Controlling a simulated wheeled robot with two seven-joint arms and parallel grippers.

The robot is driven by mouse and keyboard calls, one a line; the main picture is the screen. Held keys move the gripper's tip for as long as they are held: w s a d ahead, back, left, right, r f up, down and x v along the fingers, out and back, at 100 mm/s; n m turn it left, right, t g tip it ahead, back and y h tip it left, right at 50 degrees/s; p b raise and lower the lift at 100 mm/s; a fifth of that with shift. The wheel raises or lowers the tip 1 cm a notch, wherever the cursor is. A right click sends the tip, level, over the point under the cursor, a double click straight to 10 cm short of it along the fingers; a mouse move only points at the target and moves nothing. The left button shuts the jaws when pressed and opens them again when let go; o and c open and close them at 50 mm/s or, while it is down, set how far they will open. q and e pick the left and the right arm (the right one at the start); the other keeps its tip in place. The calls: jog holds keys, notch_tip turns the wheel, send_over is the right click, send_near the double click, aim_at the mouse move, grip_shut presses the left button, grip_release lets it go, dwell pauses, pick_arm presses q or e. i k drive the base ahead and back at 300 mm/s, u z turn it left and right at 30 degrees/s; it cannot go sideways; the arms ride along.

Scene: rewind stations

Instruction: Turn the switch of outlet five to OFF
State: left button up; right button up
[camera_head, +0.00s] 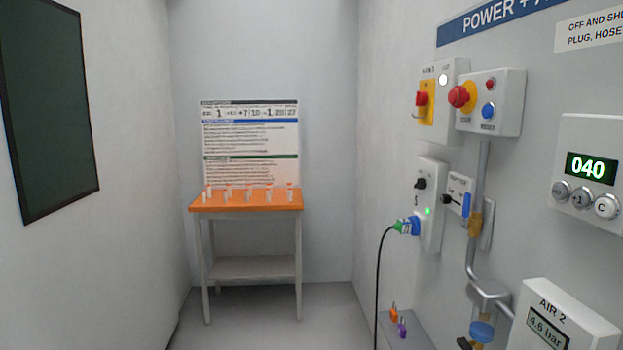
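Outlet five (432,174) is a tall white box on the right wall, with a mark that reads like a 5. Its black rotary switch (420,184) sits on the upper part of the box; its exact setting is too small to read. A green light (428,211) glows below the switch. A green plug (402,227) with a black cable sits at the blue socket (413,225) low on the box. Neither of my grippers is in view.
Above is a box with a red knob on yellow (421,99); beside it is a box with a red button (460,96). A small box with a blue handle (466,204) and pipework stand right of the outlet. An orange-topped table (246,201) stands at the back. Floor before it is clear.

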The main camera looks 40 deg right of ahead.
aim_at(421, 184)
jog(key=u, duration=0.15)
jog(key=i, duration=1.3)
jog(key=z, duration=1.2)
jog(key=i, duration=0.85)
jog(key=z, duration=0.95)
